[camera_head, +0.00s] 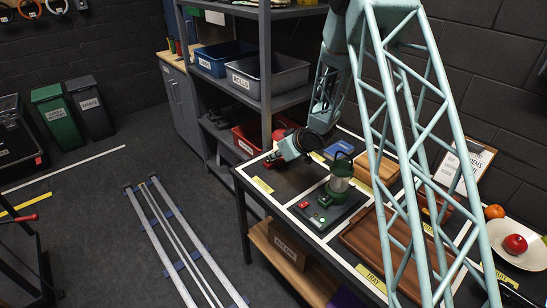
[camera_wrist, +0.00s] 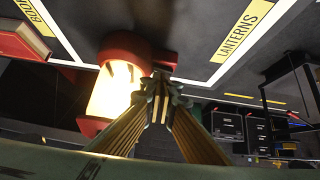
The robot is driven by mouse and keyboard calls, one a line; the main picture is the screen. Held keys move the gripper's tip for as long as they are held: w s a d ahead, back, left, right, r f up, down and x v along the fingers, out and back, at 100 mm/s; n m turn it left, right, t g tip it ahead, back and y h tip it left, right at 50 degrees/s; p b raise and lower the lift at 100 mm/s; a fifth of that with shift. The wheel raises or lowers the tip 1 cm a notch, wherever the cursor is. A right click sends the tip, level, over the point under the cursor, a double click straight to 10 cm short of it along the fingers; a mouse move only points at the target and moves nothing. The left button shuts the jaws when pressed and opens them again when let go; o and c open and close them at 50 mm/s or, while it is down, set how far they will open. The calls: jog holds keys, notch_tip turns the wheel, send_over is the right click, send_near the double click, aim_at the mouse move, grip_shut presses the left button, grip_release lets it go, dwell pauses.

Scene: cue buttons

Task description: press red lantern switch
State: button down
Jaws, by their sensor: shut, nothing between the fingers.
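A red lantern (camera_wrist: 122,88) glows brightly in the wrist view, lying across the picture just left of my fingertips. In the head view a red patch (camera_head: 278,135) behind my wrist looks like part of it; my arm hides most of the rest. My gripper (camera_wrist: 158,103) is shut and empty, its tips close against the lantern's red edge. I cannot tell whether they touch, and the switch itself is not clearly visible. In the head view my gripper (camera_head: 270,160) is low at the table's far left end.
A wooden tray (camera_head: 362,238) lies to the right. A red book (camera_wrist: 22,42) shows in the wrist view. Shelves with bins (camera_head: 268,75) stand behind.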

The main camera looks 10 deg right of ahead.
jog(key=w+d+r+p+v, duration=0.1)
jog(key=p+v, duration=0.2)
jog(key=v, duration=0.8)
jog(key=shift+w, duration=0.2)
jog(key=shift+r, duration=0.15)
jog(key=shift+r, duration=0.1)
